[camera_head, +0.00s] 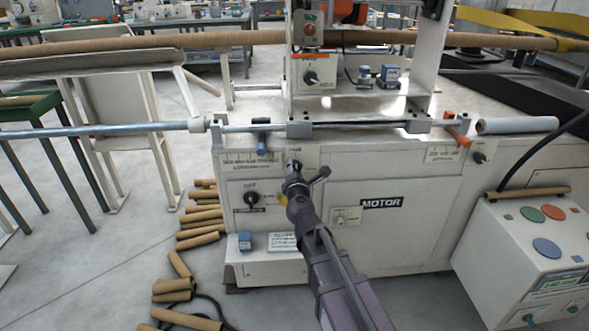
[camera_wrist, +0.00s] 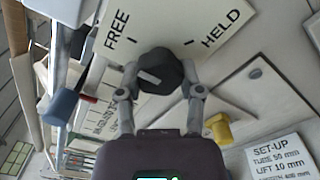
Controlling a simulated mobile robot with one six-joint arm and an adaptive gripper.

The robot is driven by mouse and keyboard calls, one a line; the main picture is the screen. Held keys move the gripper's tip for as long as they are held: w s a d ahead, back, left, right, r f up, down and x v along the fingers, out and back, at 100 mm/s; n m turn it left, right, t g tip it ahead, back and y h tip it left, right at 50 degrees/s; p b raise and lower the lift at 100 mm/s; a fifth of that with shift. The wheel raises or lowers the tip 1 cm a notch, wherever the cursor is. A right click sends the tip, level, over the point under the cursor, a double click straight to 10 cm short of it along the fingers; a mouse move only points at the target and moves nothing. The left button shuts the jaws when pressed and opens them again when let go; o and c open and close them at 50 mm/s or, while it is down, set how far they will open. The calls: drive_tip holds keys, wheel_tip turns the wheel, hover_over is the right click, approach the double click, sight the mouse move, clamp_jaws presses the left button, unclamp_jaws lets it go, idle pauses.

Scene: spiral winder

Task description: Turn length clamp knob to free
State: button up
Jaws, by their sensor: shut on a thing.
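The dark length clamp knob (camera_wrist: 161,74) sits between the two fingers of my gripper (camera_wrist: 159,84) in the wrist view. My gripper is shut on it, one finger at each side. The knob's white pointer line lies toward the left of the picture, on the FREE side. A white label plate (camera_wrist: 165,28) behind it reads FREE at left and HELD at right, each with a tick. In the head view my gripper (camera_head: 295,180) reaches the front of the cream machine (camera_head: 340,228), largely covering the knob.
A black knob (camera_head: 251,198) is left of my gripper and a MOTOR label (camera_head: 381,203) right of it. A steel bar (camera_head: 100,130) runs along the machine's top. A control box (camera_head: 530,255) stands at right. Cardboard tubes (camera_head: 200,240) lie on the floor at left.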

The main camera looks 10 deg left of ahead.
drive_tip(key=shift+w, duration=0.1)
idle(0.3)
drive_tip(key=o, duration=1.1)
drive_tip(key=shift+o, duration=0.2)
drive_tip(key=shift+s, duration=0.2)
drive_tip(key=v, duration=0.7)
drive_tip(key=shift+s, duration=0.1)
